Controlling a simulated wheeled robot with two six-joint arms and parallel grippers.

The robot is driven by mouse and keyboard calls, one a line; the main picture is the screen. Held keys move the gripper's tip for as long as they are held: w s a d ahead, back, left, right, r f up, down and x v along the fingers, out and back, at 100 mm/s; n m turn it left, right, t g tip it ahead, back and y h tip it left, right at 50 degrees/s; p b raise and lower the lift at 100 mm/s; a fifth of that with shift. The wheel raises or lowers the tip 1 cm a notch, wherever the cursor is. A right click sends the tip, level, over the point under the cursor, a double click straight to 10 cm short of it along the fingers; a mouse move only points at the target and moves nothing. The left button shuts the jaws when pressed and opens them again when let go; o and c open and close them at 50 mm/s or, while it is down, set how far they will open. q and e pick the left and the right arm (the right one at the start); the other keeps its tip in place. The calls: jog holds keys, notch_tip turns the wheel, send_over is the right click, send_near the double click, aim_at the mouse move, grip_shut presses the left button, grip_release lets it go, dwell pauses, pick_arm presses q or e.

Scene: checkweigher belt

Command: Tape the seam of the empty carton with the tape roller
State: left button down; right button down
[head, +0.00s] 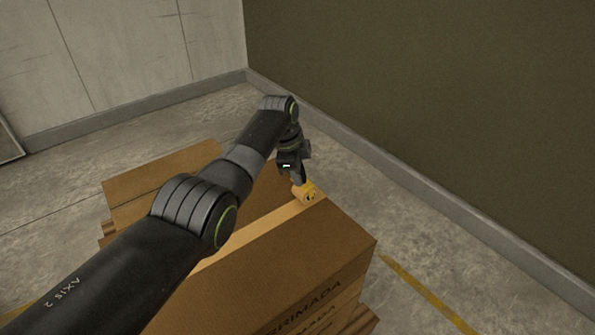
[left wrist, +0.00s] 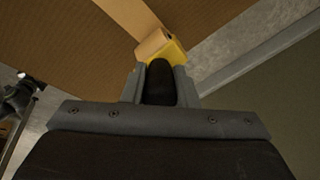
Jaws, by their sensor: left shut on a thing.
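The brown carton (head: 310,245) stands shut below my left arm, with dark lettering on its near side; its top also shows in the left wrist view (left wrist: 60,40). A lighter tan strip of tape (head: 265,225) runs along the seam of its top. The yellow tape roller (head: 306,192) is at the far end of that strip, by the carton's far edge; it also shows in the left wrist view (left wrist: 172,54). My left gripper (head: 300,179) is shut on the tape roller from above. My arm hides the near end of the seam. My right gripper is not in view.
A dark green wall (head: 420,100) with a grey skirting stands to the right, and a pale panelled wall (head: 110,50) stands at the back left. The concrete floor between carton and wall is clear, with a yellow line (head: 425,290).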

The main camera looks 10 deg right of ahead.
pick_arm(q)
jog(key=p+v, duration=0.3)
jog(key=d+p+v, duration=0.1)
jog(key=v, duration=0.1)
jog(key=shift+w+r+p, duration=0.2)
jog(key=shift+r+p, duration=0.1)
jog(key=shift+r, duration=0.1)
jog(key=shift+f, duration=0.1)
dwell(0.6)
